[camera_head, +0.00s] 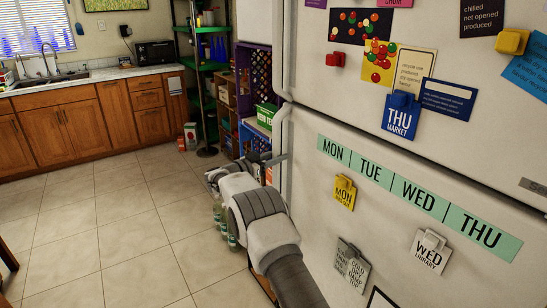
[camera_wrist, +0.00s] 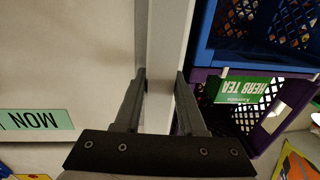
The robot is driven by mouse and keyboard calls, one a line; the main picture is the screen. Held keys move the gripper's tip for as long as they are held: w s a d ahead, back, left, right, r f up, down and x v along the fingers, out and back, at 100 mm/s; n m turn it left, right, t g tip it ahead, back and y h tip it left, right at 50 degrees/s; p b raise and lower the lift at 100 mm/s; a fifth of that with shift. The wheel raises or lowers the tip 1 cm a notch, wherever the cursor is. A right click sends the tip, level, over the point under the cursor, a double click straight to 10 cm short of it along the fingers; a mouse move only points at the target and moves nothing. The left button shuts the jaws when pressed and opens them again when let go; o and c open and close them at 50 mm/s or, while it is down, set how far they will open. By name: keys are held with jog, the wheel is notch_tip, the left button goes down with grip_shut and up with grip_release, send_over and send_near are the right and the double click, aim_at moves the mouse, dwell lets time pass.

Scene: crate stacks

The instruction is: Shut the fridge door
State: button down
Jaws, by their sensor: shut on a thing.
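The large white fridge fills the right of the head view, with an upper door (camera_head: 430,110) and a lower door (camera_head: 310,220) carrying magnets and notes. The lower door's white handle (camera_head: 279,132) runs down its left edge. My gripper (camera_head: 279,158) is at this handle, with my arm reaching up from below. In the wrist view, my gripper (camera_wrist: 160,78) has one finger on each side of the upright pale handle (camera_wrist: 166,50) and is shut on it. The lower door looks roughly in line with the upper one; I cannot tell whether a gap stands behind its edge.
Purple and blue crates (camera_wrist: 265,35) with a green herb tea label (camera_wrist: 241,91) stand close beside the fridge. Bottles (camera_head: 222,218) stand on the floor left of my arm. The tiled floor (camera_head: 120,220) is open toward the wooden cabinets (camera_head: 70,120).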

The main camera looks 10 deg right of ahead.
jog(key=shift+w+d+r, duration=0.1)
jog(key=shift+w+d, duration=0.05)
jog(key=shift+d, duration=0.35)
jog(key=c, duration=0.5)
grip_release()
jog(key=shift+w+d, duration=0.1)
jog(key=shift+w, duration=0.05)
jog(key=shift+a, duration=0.2)
jog(key=v, duration=1.7)
jog(key=shift+a+p, duration=0.15)
jog(key=shift+p, duration=0.25)
